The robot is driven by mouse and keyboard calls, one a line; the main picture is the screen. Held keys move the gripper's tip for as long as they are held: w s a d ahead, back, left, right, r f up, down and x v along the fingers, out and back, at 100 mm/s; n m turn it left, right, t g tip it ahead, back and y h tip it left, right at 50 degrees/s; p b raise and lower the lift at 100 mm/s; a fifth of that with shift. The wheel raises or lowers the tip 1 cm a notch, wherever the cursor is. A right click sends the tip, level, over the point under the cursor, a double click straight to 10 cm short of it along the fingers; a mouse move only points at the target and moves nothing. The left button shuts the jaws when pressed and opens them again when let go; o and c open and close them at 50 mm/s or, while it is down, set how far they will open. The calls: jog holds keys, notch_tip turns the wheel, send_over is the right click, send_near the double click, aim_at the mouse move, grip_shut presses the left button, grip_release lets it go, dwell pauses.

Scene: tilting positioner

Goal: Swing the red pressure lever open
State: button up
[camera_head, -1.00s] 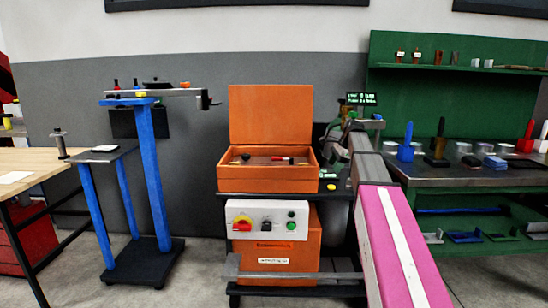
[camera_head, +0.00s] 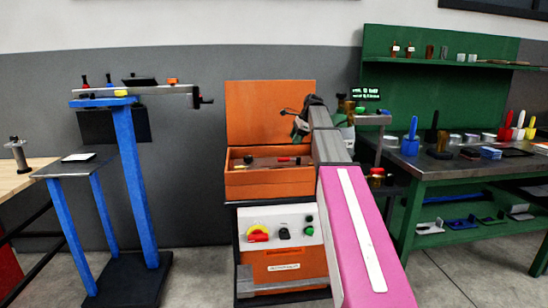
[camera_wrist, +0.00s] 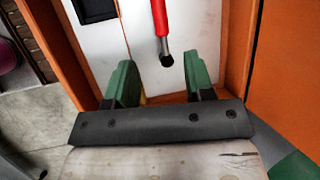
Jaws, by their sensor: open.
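A red lever (camera_wrist: 160,18) with a dark rounded tip shows in the wrist view, over a white surface framed in orange. Its upper part runs out of the picture. My gripper (camera_wrist: 158,75) has two green fingers spread apart and empty. The lever's tip lies ahead of the gap between them, apart from both. In the head view my gripper (camera_head: 299,130) is at the right side of an open orange box (camera_head: 268,190), above its rim. A small red piece (camera_head: 284,159) lies in that box; I cannot tell whether it is the same lever.
A white control panel (camera_head: 268,240) with knobs is below the box. A blue stand (camera_head: 132,185) with a crank is at the left. A green workbench (camera_head: 460,175) with tools is at the right. Bare floor (camera_head: 460,270) shows at lower right.

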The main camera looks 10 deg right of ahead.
jog(key=x, duration=1)
jog(key=shift+a+f, duration=0.15)
jog(key=shift+f, duration=0.25)
grip_shut()
